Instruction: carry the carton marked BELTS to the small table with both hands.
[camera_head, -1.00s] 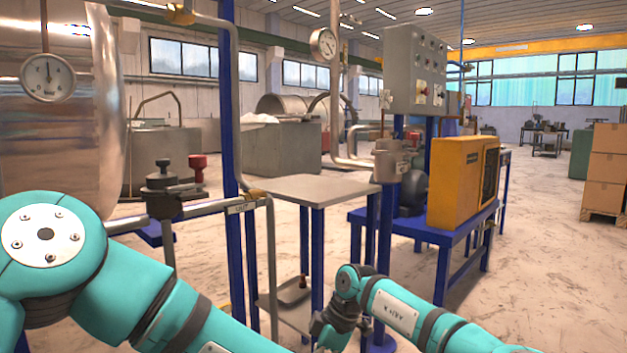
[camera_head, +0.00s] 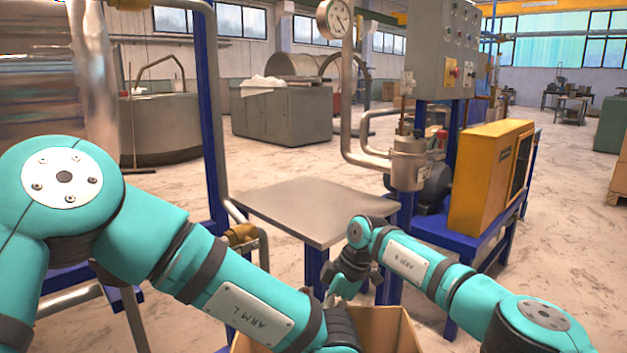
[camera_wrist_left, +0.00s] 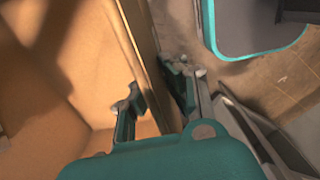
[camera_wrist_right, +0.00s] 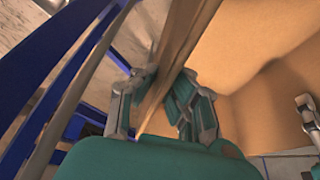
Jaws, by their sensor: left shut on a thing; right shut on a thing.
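An open brown carton (camera_head: 385,328) shows its rim and inside at the bottom edge of the head view. Its marking is not visible. My left gripper (camera_wrist_left: 155,103) is shut on one carton wall, one finger inside and one outside. My right gripper (camera_wrist_right: 155,100) is shut on another wall of the carton (camera_wrist_right: 270,75) in the same way; it also shows in the head view (camera_head: 343,288). The small table (camera_head: 315,207), with a bare grey top and blue legs, stands just beyond the carton and my grippers.
A blue bench with a yellow machine (camera_head: 485,180) stands right of the table. A metal pot on pipework (camera_head: 408,165) is close to the table's right corner. A blue post (camera_head: 207,120) and pipe with a brass fitting (camera_head: 240,235) stand at its left.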

